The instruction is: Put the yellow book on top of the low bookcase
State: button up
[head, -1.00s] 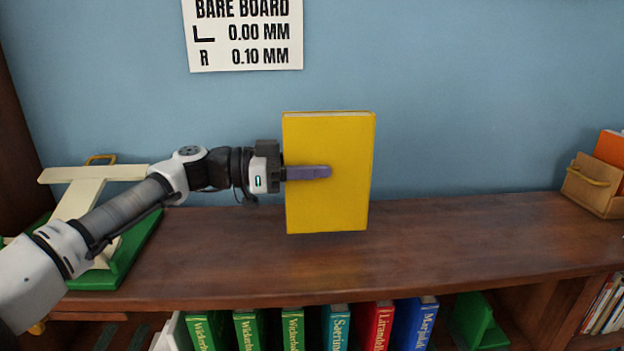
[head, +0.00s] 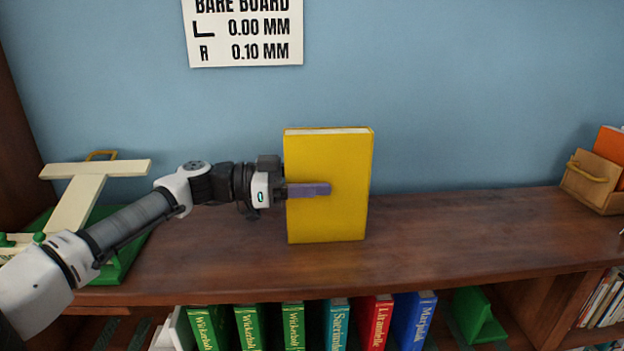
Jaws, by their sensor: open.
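The yellow book (head: 345,212) stands upright on the top of the low bookcase (head: 465,232), near the middle. Its broad front cover faces me and its page edge shows at the top. My gripper (head: 308,189) comes in from the left, with one purple finger lying in front of the cover. The other finger is hidden behind the book. The jaws are open around the book, and I cannot tell whether a finger still touches it.
A green and cream object (head: 95,200) stands at the left end of the top. A wooden box (head: 597,180) with an orange item sits at the right end. Several books (head: 375,322) and a green bookend (head: 478,315) fill the shelf below. The top right of the book is clear.

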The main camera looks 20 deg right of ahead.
jog(key=shift+r, duration=0.1)
jog(key=shift+w+a+r, duration=0.1)
jog(key=shift+a, duration=0.05)
jog(key=v, duration=1.1)
jog(key=shift+a+p, duration=0.35)
